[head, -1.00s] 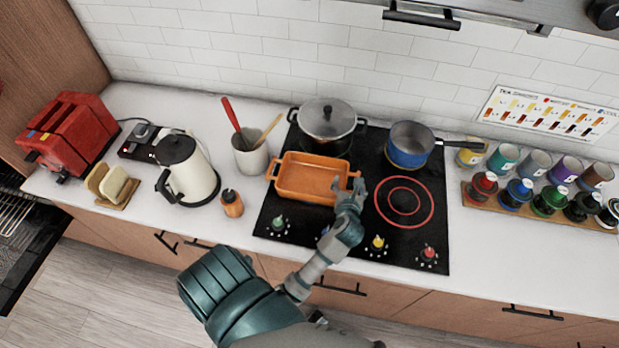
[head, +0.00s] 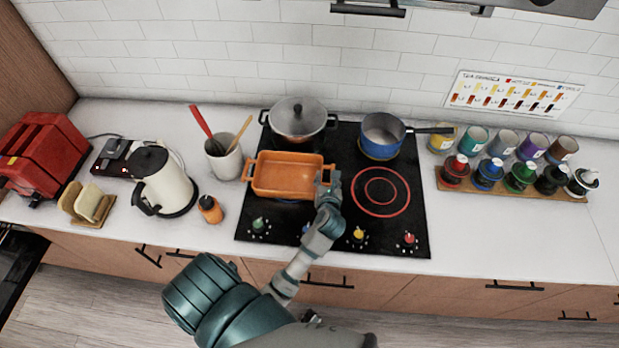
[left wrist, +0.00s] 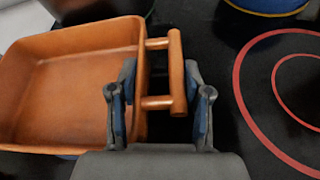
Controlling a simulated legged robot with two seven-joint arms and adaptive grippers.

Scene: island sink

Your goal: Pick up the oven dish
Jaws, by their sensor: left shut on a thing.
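The orange oven dish (head: 288,176) is a rectangular, empty dish with a loop handle at each end. It is over the left front part of the black cooktop; I cannot tell whether it is fully resting there. My left gripper (head: 328,184) is at its right handle. In the left wrist view, the dish (left wrist: 75,85) fills the left side, and the fingers of my left gripper (left wrist: 160,105) are on either side of the handle (left wrist: 176,70), shut on it. My right gripper is not in view.
A lidded pot (head: 298,120) stands close behind the dish, and a blue saucepan (head: 381,137) stands at back right. A utensil crock (head: 223,160) and an orange-brown bottle (head: 209,209) are left of the cooktop (head: 410,222). The right front burner is clear.

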